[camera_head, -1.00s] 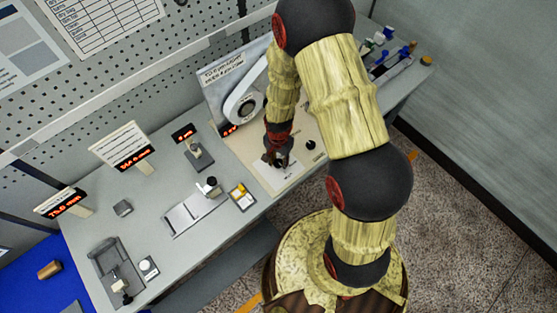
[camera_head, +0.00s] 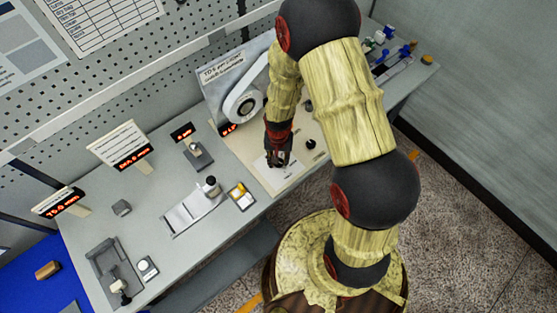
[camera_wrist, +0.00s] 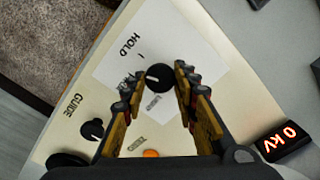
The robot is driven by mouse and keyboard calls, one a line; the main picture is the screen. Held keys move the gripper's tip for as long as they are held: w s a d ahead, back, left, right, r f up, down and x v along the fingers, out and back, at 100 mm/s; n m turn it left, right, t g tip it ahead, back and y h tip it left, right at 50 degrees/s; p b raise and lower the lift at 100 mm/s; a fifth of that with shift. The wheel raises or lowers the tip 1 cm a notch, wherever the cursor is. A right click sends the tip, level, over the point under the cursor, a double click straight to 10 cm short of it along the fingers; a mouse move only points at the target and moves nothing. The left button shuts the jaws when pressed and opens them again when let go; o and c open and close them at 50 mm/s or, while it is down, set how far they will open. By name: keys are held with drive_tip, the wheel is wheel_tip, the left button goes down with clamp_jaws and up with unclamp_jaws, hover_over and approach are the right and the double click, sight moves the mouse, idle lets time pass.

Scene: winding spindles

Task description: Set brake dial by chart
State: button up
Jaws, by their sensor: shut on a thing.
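A round black dial (camera_wrist: 158,77) sits on a white plate (camera_wrist: 210,50) lettered HOLD on one side and a smaller word on the other. The white plate also shows in the head view (camera_head: 285,178). In the wrist view my gripper (camera_wrist: 156,82) has its two fingers on either side of the dial, shut on it. In the head view my gripper (camera_head: 278,160) hides the dial. A printed chart (camera_head: 110,22) hangs on the pegboard; its lines are too small to read surely.
A second black knob (camera_wrist: 92,129) by the word GUIDE and an orange button (camera_wrist: 151,154) are close by. A red-digit display (camera_wrist: 283,142) stands at lower right. A winding machine with a round spool (camera_head: 246,105) stands behind. Trays and small devices fill the bench's left.

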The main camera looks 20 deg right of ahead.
drive_tip(key=n, duration=0.3)
drive_tip(key=shift+n, duration=0.3)
drive_tip(key=shift+w+n+b, duration=0.1)
drive_tip(key=shift+n+b, duration=0.4)
drive_tip(key=shift+n, duration=1.3)
drive_tip(key=o, duration=1.2)
drive_tip(key=shift+c, duration=0.2)
wheel_tip(320, 180, up, 12)
